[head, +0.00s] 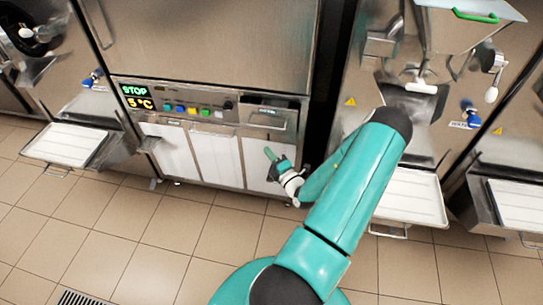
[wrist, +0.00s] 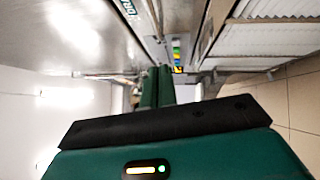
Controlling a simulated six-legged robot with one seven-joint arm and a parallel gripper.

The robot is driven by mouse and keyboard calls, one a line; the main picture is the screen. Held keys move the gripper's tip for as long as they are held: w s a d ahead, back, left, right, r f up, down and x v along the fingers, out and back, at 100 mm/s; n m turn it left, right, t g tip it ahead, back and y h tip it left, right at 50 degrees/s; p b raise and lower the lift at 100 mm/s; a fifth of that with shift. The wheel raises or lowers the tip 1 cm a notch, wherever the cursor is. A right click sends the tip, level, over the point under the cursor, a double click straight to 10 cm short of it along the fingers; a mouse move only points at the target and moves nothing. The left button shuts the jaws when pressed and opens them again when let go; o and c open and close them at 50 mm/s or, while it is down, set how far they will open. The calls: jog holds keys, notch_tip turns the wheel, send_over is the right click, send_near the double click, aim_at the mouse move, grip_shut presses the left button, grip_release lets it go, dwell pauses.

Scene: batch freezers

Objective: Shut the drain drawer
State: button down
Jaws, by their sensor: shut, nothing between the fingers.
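The drain drawer (head: 272,119) is a small metal front with a label and a bar handle, at the right end of the control panel on the middle machine. A dark gap shows along its top, so it looks pulled out a little. My gripper (head: 269,153) is just below it, in front of the white lower panels. It is shut and empty. In the wrist view, my teal fingers (wrist: 165,86) lie together. A metal front with a partly readable label, "DRA" (wrist: 128,8), shows above them. I cannot tell whether my gripper touches the drawer.
The control panel has a display (head: 135,97) reading STOP and 5 °C, and coloured buttons (head: 193,110). Trays stick out from the machines at left (head: 65,144) and right (head: 412,198). The tiled floor in front is clear, with a drain grate (head: 82,298).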

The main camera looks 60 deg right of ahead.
jog(key=w+d+r, duration=0.1)
jog(key=w+d, duration=0.4)
jog(key=w, duration=0.1)
jog(key=shift+w+d+r, duration=0.2)
jog(key=shift+w+d, duration=0.1)
jog(key=shift+w, duration=0.05)
